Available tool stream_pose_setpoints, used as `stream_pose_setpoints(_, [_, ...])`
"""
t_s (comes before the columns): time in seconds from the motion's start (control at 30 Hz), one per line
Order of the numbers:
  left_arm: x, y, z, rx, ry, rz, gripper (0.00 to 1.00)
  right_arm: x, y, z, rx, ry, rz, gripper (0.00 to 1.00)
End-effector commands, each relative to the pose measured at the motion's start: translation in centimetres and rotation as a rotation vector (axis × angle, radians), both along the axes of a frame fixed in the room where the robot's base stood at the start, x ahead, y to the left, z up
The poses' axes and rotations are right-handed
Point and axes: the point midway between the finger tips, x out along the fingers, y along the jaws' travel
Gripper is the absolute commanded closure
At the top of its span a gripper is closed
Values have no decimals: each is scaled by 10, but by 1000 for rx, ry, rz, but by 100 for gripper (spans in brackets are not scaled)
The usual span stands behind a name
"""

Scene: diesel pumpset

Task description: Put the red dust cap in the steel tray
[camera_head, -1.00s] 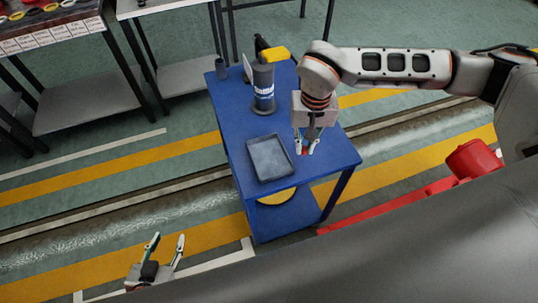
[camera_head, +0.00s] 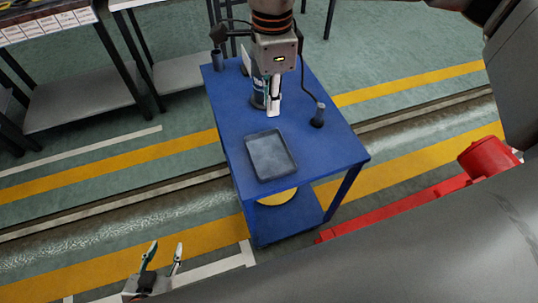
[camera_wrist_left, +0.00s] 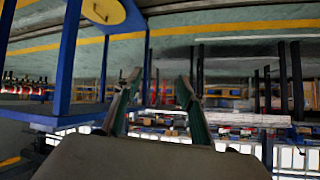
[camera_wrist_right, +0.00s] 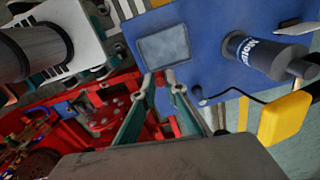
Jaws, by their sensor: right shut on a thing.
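The red dust cap (camera_wrist_right: 168,77) shows as a small red spot between the fingertips of my right gripper (camera_wrist_right: 165,82) in the right wrist view. The right gripper is shut on it. In the head view this gripper (camera_head: 272,108) hangs above the blue cart, behind the tray, and the cap cannot be made out there. The steel tray (camera_head: 270,156) lies on the cart's front part and looks empty; it also shows in the right wrist view (camera_wrist_right: 163,48). My left gripper (camera_head: 165,248) is open and empty, low at the front left; its fingers (camera_wrist_left: 158,88) stand apart.
A black cord runs to a dark cylinder (camera_head: 318,116) right of the tray. Red machinery (camera_head: 487,160) stands at right.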

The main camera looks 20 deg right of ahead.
Motion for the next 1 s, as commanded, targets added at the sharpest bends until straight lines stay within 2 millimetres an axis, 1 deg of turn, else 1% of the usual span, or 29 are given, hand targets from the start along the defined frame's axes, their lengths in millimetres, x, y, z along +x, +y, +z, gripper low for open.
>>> stream_pose_setpoints(0.03, [0, 0, -1, 1, 1, 0, 60, -7, 0, -1, 0, 1, 42, 100])
stream_pose_setpoints(0.1, [0, 0, -2, 2, 0, 0, 60, -14, 0, -2, -1, 1, 89, 100])
stream_pose_setpoints(0.17, [1, 1, -2, 3, 0, -1, 60, -18, 0, -6, -2, 3, 110, 100])
stream_pose_setpoints(0.23, [1, 1, -3, 4, 0, 0, 60, -19, 0, -16, -2, 5, 117, 100])
stream_pose_setpoints(0.27, [1, 1, -4, 5, 0, -1, 60, -19, 0, -22, -3, 6, 116, 100])
stream_pose_setpoints(0.6, [-1, 3, -14, 14, 8, -1, 60, -19, 0, -106, -1, 8, 115, 100])
stream_pose_setpoints(0.7, [-2, 4, -16, 17, 9, -1, 60, -19, 0, -128, 0, 7, 116, 100])
stream_pose_setpoints(0.83, [-1, 5, -17, 19, 8, -1, 60, -19, 0, -149, -2, 5, 116, 100])
stream_pose_setpoints(0.9, [1, 5, -16, 20, 5, -1, 60, -18, 0, -155, -1, 1, 116, 100])
stream_pose_setpoints(1.0, [3, 5, -14, 20, -1, -1, 60, -18, 0, -159, -1, 0, 116, 100])
